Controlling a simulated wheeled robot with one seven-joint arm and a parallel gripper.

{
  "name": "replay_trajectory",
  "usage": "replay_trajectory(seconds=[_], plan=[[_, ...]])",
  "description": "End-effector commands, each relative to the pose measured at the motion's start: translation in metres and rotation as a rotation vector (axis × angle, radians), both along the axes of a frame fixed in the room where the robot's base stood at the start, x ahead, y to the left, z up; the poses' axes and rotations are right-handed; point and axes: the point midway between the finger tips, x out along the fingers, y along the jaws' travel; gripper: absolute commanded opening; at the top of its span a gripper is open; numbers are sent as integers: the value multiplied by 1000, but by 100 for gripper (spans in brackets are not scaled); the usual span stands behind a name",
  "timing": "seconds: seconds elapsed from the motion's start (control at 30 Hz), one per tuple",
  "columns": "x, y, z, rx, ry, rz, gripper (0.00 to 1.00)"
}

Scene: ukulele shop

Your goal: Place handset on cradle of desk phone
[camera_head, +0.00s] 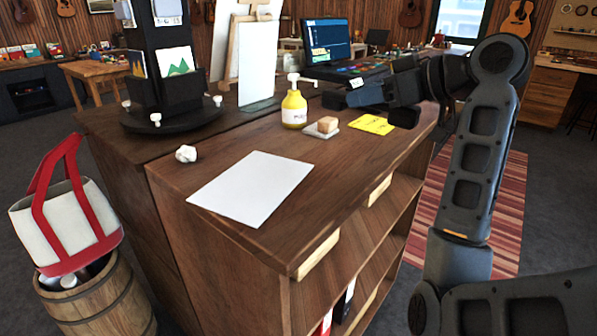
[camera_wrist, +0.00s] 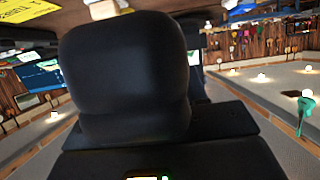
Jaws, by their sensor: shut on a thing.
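The handset (camera_wrist: 125,70) is a black, rounded block that fills the middle of the wrist view, close to the camera. My gripper (camera_wrist: 165,145) is shut on it. In the head view my gripper (camera_head: 378,93) is held above the far right part of the wooden counter, behind the yellow note. Dark shapes merge there, so I cannot clearly separate the handset from the gripper. I cannot make out the desk phone or its cradle in either view; my gripper and the handset cover part of the scene.
The wooden counter (camera_head: 190,230) carries a white sheet (camera_head: 251,188), a crumpled paper (camera_head: 186,154), a yellow pump bottle (camera_head: 294,110), a small block on a dish (camera_head: 327,125) and a yellow note (camera_head: 372,124). A dark rotating stand (camera_head: 160,120) and a monitor (camera_head: 328,45) stand further back.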

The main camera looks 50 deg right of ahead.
Motion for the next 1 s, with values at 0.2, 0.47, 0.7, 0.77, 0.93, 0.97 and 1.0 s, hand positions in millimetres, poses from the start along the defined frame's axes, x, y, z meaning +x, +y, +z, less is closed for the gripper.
replay_trajectory(seconds=[0.2,0.47,0.7,0.77,0.93,0.97,1.0], plan=[[2,3,-2,0,0,1,1],[27,41,-29,2,3,5,1],[54,80,-57,1,1,4,1],[58,86,-62,1,1,2,1],[66,96,-70,0,0,0,1],[66,96,-71,0,0,-1,1],[66,97,-75,1,1,-1,1]])
